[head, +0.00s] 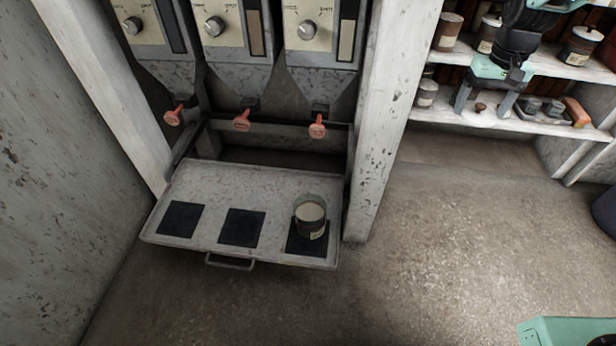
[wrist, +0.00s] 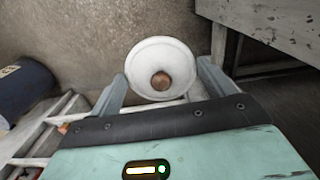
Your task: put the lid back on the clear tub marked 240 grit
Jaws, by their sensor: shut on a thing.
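A clear tub (head: 311,222) stands upright on the right black pad of a pulled-out shelf, with pale contents showing through its open top. Its label is too small to read. My gripper (head: 484,110) is at the upper right, well apart from the tub, in front of the side shelves. It is shut on a round white lid (head: 476,119) with a brown knob. In the wrist view the lid (wrist: 152,54) sits between the two fingers, its knob facing the camera.
The pulled-out shelf (head: 190,180) has two empty black pads left of the tub. Red-handled dispensers (head: 241,121) hang above it. A whitish post (head: 381,130) stands between the tub and the side shelves (head: 450,112), which hold several jars. The floor at right is largely clear.

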